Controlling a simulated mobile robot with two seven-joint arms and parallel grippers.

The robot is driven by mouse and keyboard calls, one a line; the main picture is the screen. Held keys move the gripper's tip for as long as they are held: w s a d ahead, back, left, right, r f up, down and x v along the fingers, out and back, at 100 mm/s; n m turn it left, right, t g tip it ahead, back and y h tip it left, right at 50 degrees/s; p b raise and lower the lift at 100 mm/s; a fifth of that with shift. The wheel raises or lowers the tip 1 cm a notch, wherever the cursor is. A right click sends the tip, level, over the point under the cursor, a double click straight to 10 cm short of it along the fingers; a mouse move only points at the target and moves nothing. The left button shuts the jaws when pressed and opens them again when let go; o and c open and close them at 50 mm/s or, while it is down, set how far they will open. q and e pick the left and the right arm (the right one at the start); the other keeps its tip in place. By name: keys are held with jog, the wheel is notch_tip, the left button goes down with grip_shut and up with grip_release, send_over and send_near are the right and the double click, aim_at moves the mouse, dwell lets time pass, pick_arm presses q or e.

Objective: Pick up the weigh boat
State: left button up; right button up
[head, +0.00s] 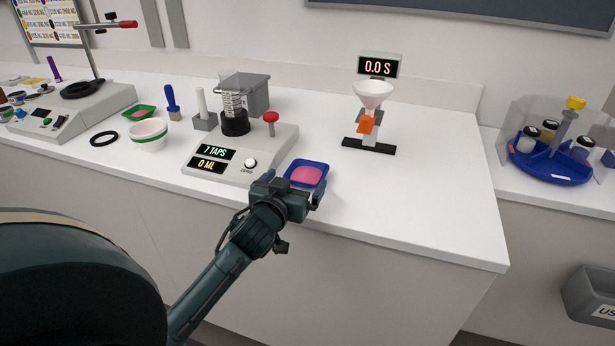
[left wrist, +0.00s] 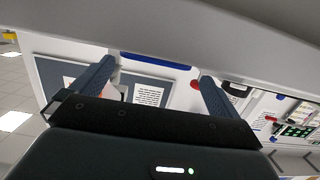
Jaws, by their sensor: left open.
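A small blue weigh boat (head: 321,168) with pink powder in it lies on the white bench near its front edge, right of the tapping device, in the head view. My left gripper (head: 295,188) is open at the boat's near side, partly covering its front edge. Whether the fingers touch the boat cannot be told. In the left wrist view my left gripper (left wrist: 155,85) shows its two fingers spread apart with nothing clearly held between them. A blue strip shows beyond them; I cannot tell if it is the boat. My right gripper is not in view.
The tapping device (head: 222,170) stands close left of the gripper. A funnel stand (head: 373,120) is behind the boat. A green boat (head: 139,111) and a white bowl (head: 148,134) are farther left. The bench (head: 430,190) is clear to the right.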

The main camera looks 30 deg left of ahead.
aim_at(312, 166)
pick_arm(q)
jog(key=shift+d+f+x, duration=0.1)
jog(key=shift+x, duration=0.8)
jog(key=shift+d+f+x, duration=0.15)
jog(key=shift+x, duration=0.7)
jog(key=shift+d+f+x, duration=0.1)
jog(key=shift+x, duration=0.8)
jog(key=shift+c, duration=0.3)
jog(key=c, duration=1)
